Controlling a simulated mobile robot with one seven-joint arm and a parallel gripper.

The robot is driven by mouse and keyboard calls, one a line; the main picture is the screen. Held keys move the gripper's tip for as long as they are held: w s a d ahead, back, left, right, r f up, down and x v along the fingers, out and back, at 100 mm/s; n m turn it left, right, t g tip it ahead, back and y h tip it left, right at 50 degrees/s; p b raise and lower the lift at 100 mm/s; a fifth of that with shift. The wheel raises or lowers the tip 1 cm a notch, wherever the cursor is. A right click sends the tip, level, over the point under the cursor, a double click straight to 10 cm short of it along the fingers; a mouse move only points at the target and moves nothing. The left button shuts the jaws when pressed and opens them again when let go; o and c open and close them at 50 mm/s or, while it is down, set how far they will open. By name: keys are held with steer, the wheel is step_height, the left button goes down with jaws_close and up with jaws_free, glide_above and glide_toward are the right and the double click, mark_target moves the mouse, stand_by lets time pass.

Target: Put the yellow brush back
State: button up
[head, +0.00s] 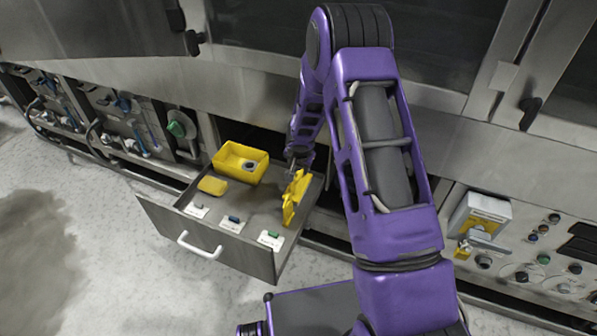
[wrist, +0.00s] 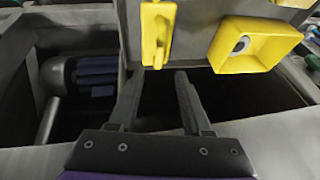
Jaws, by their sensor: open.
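A long, narrow yellow piece, which looks like the yellow brush (head: 295,198), is at the right side of the open drawer (head: 222,240). It also shows in the wrist view (wrist: 157,34), just beyond my fingertips and slightly left of their middle. My gripper (wrist: 160,78) is open, with nothing between its fingers. In the head view my gripper (head: 300,160) is at the drawer's back right, close behind the yellow piece; its fingertips are too small there to make out. I cannot tell whether the yellow piece stands upright or leans.
A yellow box (head: 231,170) with a round grey part inside sits at the drawer's back left. A flat yellow block (head: 212,186) lies in front of it. Several small labelled items line the drawer's front. The steel machine front (head: 245,70) rises behind.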

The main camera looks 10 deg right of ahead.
steer(key=shift+v, duration=1.4)
